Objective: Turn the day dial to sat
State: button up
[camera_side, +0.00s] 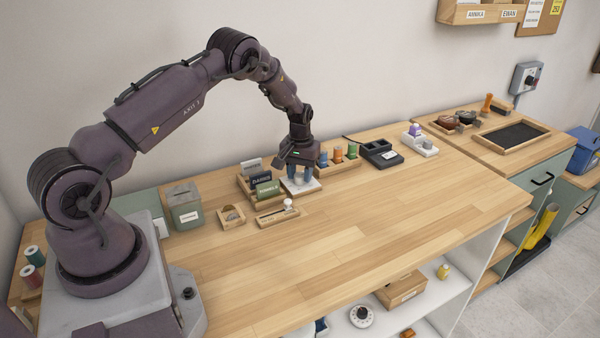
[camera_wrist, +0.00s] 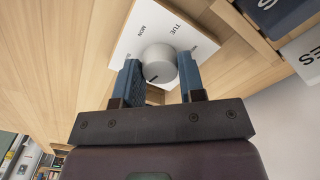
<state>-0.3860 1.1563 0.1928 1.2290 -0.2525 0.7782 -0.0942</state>
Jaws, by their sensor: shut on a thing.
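The day dial is a light grey round knob (camera_wrist: 160,62) on a white plate (camera_wrist: 136,40), and it shows best in the wrist view. The plate's printed words MON and TUE are readable; other markings are hidden or cut off. A dark pointer mark shows on the knob's near side. My gripper (camera_wrist: 160,80) is shut on the knob, with one blue finger on each side of it. In the side view my gripper (camera_side: 299,172) points down over the white plate (camera_side: 301,186), and the knob is hidden between the fingers.
A wooden rack of labelled cards (camera_side: 264,187) stands just left of the dial. A wooden holder with coloured spools (camera_side: 338,157) and a dark device (camera_side: 381,154) stand to the right. A grey-green bin (camera_side: 186,208) is further left. The front of the worktop (camera_side: 370,220) is clear.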

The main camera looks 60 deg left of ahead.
aim_at(300, 175)
jog(key=o, duration=0.9)
notch_tip(300, 175, up, 13)
dwell(0.4)
jog(key=s+d+r+m+t, duration=0.2)
jog(key=s+d+r, duration=0.4)
jog(key=s+d, duration=0.2)
jog(key=s+d+r+m+t, duration=0.1)
jog(key=s+d+r+m, duration=0.2)
jog(key=s+d+r, duration=0.4)
jog(key=s+d+r+m+t, duration=0.2)
jog(key=s+d+r+m, duration=0.1)
jog(key=s+d+r, duration=0.4)
jog(key=shift+s+d+t, duration=0.15)
jog(key=shift+s+d, duration=0.5)
jog(key=shift+s, duration=0.2)
jog(key=shift+s+d+t, duration=0.15)
jog(key=shift+s+d, duration=0.45)
jog(key=shift+s, duration=0.25)
